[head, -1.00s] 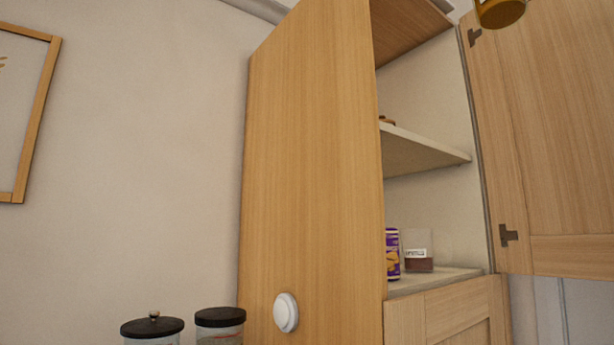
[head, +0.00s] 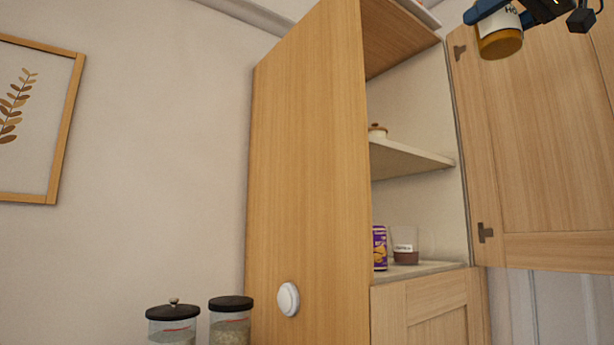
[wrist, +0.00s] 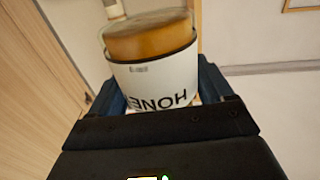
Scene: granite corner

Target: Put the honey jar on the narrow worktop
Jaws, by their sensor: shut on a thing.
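The honey jar (head: 499,40) is at the top right of the head view, with a white label and an amber lower part. In the wrist view the jar (wrist: 150,75) shows the word HONEY upside down. My gripper (head: 492,14) is shut around the jar and holds it up in front of the open cabinet door; its blue fingers also show on both sides of the jar in the wrist view (wrist: 160,95). The narrow worktop cannot be made out in these views.
A tall wooden cabinet (head: 305,170) stands open, its door (head: 540,160) swung right. Its shelves hold a purple can (head: 379,248), a labelled clear container (head: 405,247) and a small lidded pot (head: 377,131). Two black-lidded jars (head: 173,325), (head: 231,320) stand at lower left.

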